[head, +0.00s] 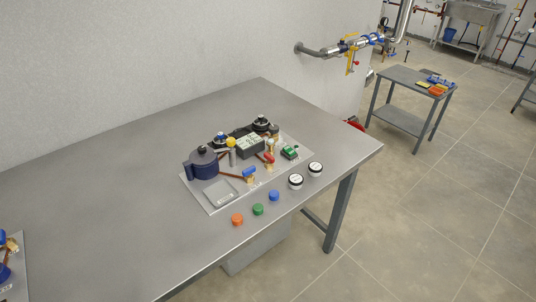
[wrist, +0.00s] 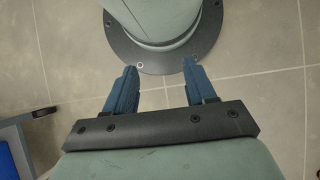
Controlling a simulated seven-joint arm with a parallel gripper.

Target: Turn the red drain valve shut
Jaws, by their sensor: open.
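A small red-handled valve (head: 268,158) sits on the equipment board (head: 232,197) on the table in the head view. It is too small to tell whether its handle stands open or shut. Another small red part (head: 356,63) shows on the wall pipe, and I cannot tell which of the two is the drain valve. My gripper (wrist: 159,68) shows only in the wrist view. Its two blue fingers are apart with nothing between them. It points down over the floor and my own round base, away from the valves.
The board also holds a dark blue pot (head: 204,165), a blue-handled valve (head: 249,172) and a green part (head: 290,152). Orange (head: 237,220), green (head: 258,209) and blue (head: 274,196) caps lie in front. The table's (head: 110,215) left part is mostly clear. A side table (head: 410,82) stands behind.

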